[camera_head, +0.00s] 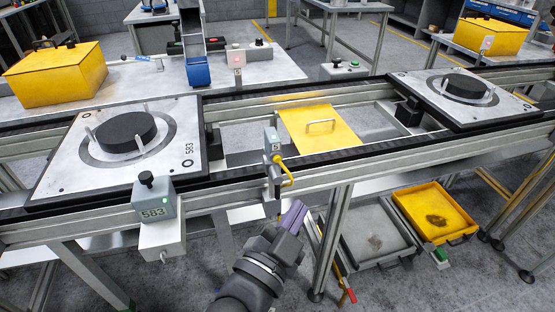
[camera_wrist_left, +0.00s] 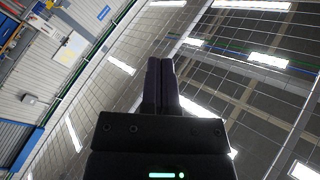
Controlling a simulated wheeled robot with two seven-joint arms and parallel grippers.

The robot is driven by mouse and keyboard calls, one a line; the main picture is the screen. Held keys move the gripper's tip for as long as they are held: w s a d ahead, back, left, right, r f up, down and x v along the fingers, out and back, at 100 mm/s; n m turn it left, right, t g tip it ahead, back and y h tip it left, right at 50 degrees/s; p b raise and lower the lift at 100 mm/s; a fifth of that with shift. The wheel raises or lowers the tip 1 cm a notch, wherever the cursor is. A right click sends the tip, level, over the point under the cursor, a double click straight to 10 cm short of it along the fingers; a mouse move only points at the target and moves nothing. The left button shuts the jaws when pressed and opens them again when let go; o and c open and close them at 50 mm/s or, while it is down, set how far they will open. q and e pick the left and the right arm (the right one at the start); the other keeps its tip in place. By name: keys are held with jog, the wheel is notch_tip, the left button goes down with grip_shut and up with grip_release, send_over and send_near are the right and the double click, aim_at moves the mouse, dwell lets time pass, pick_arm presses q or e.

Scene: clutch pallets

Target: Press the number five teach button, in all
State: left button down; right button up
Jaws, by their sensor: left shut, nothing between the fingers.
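A small grey sensor box marked 5 (camera_head: 272,141) is fixed on the near rail of the conveyor, with a yellow cable bent below it. Its button face is too small to make out clearly. My left gripper (camera_head: 295,213) is below and slightly right of the box, apart from it, with its fingers pointing up. The fingers are shut and empty. They also show in the left wrist view (camera_wrist_left: 161,85), pointing toward the ceiling. My right gripper is in neither view.
A pallet marked 583 (camera_head: 70,165) with a black disc sits left on the conveyor; another pallet (camera_head: 430,95) sits right. A grey box labelled 583 (camera_head: 153,197) hangs on the front rail. A yellow plate (camera_head: 318,140) lies between the pallets. Trays (camera_head: 464,238) stand below right.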

aim_at(277, 158)
pick_arm(q)
jog(key=w+a+b, duration=0.1)
jog(key=w, duration=0.1)
jog(key=w+b, duration=0.1)
jog(key=w, duration=0.2)
jog(key=w+a, duration=0.1)
jog(key=w, duration=0.2)
jog(key=shift+a+b, duration=0.3)
jog(key=shift+b, duration=0.1)
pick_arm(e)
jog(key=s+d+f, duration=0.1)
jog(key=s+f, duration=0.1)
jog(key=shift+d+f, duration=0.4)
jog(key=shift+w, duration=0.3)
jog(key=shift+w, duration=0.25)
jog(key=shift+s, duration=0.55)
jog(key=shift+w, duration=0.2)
